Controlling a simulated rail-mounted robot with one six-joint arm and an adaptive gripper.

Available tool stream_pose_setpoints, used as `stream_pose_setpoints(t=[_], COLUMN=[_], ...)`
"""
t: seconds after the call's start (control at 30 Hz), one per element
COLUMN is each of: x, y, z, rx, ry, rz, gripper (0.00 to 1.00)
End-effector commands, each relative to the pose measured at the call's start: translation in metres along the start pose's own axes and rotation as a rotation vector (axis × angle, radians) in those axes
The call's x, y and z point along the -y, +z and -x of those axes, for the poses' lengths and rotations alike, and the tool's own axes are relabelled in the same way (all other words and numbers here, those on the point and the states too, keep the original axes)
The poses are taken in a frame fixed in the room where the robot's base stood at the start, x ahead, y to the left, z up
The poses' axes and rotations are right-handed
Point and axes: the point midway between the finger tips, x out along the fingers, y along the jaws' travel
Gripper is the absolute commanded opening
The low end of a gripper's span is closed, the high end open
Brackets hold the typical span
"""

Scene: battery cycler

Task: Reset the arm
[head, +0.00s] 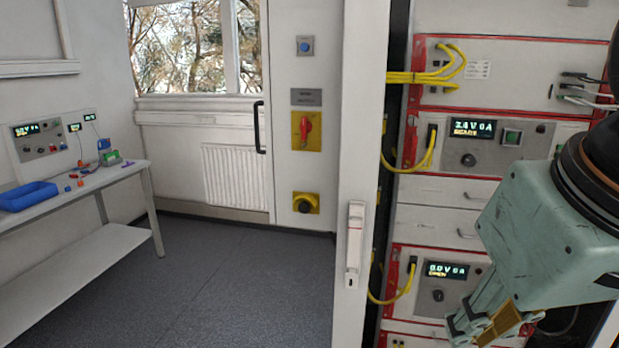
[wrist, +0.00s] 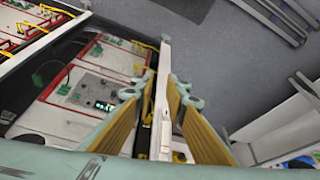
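My gripper (head: 487,326) is at the lower right of the head view, pointing down and left in front of the battery cycler rack (head: 411,213). In the wrist view its two yellow-padded fingers (wrist: 157,92) stand apart, with nothing held between them. The white edge of the cabinet door or frame (wrist: 164,100) shows in the gap behind them. The upper display (head: 473,128) reads about 3.4 V 0 A, with small text below that looks like READY. The lower display (head: 447,270) reads 0.0 V 0 A, with OPEN below.
The white upright (head: 362,130) with a handle (head: 354,244) stands left of the rack. Yellow cables (head: 431,152) stick out from its front. A bench (head: 120,172) with a blue tray (head: 28,196) is at the far left. The floor (head: 230,280) between is clear.

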Motion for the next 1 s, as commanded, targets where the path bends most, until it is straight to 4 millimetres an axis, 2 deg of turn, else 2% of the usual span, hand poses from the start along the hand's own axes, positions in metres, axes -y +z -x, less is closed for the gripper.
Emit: stream_pose_setpoints(t=[0.1,0.3,1.0], x=[-0.005,-0.009,-0.009], y=[0.026,0.048,0.050], z=[0.002,0.004,0.004], rx=[0.026,0.050,0.053], ry=[0.011,0.021,0.021], rz=[-0.023,-0.044,-0.046], gripper=[0.13,0.13,0.13])
